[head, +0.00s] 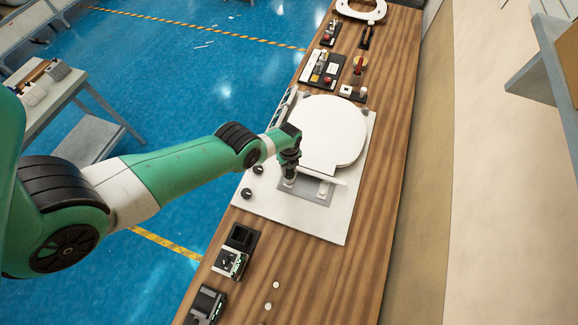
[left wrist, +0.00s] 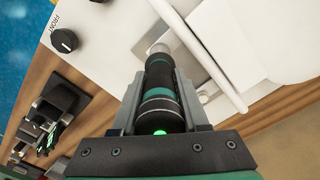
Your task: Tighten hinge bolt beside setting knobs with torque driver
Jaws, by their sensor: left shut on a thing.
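My left gripper (head: 289,165) is shut on the torque driver (left wrist: 160,92), a black cylinder with teal bands and a lit green end. The driver points down, and its tip is at a round silver hinge bolt (left wrist: 159,49). I cannot tell whether the tip touches or sits on it. The bolt is on the grey hinge plate (head: 313,200), beside black setting knobs (head: 247,193); one knob (left wrist: 64,40) shows in the left wrist view next to the word FRONT. A second bolt (head: 322,190) is on the plate's right side. My right gripper is not in view.
A white bar (head: 325,177) runs close by. Black holders (head: 236,250) stand at the front left, more fixtures (head: 322,68) beyond. The front right wood is clear.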

